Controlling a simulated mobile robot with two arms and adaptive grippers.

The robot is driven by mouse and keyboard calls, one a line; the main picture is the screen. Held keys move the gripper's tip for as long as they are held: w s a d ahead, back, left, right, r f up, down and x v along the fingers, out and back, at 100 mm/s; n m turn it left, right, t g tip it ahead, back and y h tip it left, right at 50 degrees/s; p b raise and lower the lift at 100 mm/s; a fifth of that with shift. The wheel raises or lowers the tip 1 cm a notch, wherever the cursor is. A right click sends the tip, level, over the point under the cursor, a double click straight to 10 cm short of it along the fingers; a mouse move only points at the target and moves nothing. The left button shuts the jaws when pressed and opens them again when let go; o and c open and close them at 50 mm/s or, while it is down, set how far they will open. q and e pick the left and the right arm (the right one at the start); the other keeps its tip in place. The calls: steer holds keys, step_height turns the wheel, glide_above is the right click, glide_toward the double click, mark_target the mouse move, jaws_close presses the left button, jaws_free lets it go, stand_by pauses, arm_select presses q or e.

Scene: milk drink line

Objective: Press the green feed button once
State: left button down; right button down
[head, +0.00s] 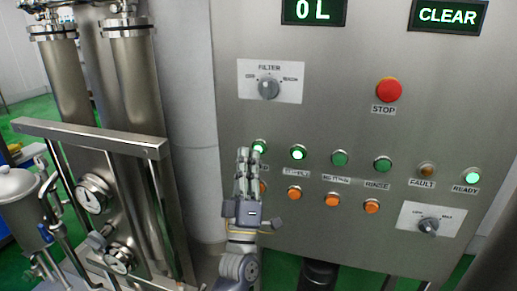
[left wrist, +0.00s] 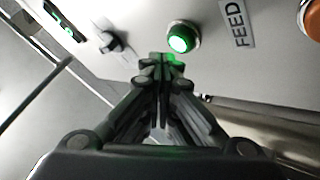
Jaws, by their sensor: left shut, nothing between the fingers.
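The green feed button (head: 260,146) is the leftmost in the row of green buttons on the grey panel, and it is lit. In the left wrist view the lit feed button (left wrist: 181,38) sits beside the label FEED (left wrist: 237,24). My left gripper (head: 243,155) is shut and empty, its fingertips just beside the button and partly covering its label in the head view. In the left wrist view the fingertips (left wrist: 160,62) are just below the button, with green light on them. I cannot tell whether they touch the panel. My right gripper is not in view.
A second lit green button (head: 298,153) is to the right, with orange buttons (head: 294,194) below. A red stop button (head: 389,89) and a filter knob (head: 268,88) sit higher. Steel pipes and gauges (head: 92,195) stand left of the panel.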

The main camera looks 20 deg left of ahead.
arm_select(q)
steer(key=s+p, duration=0.1)
steer(key=s, duration=0.3)
steer(key=shift+s+a, duration=0.1)
steer(key=shift+s, duration=0.25)
stand_by(0.3)
